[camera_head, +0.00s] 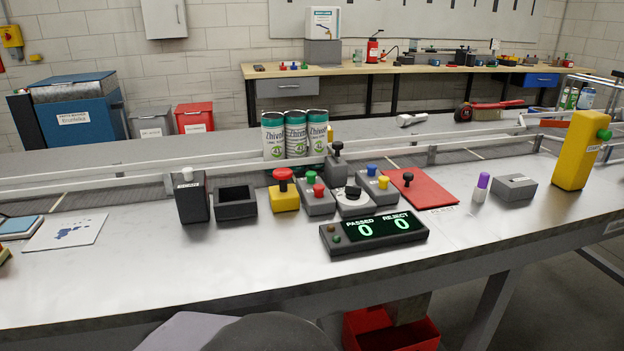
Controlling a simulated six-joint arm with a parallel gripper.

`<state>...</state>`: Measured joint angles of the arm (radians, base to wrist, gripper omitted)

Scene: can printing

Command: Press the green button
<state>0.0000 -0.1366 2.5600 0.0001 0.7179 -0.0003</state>
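A green button (311,177) sits on a small grey control box (317,202) in the middle of the table, just behind a red button (319,190) on the same box. A second green button (604,135) sticks out from the upper right side of a yellow post (580,152) at the far right. I cannot tell from the picture which one the task means. My gripper is not in view. A dark rounded part and a grey part at the bottom edge look like my own body.
A yellow box with red mushroom button (284,199), a dial box (353,201), and a blue-and-yellow-button box (377,187) surround the grey box. A counter display (374,234) reading 0 and 0 stands in front. Cans (295,136) stand behind. The table's front left is clear.

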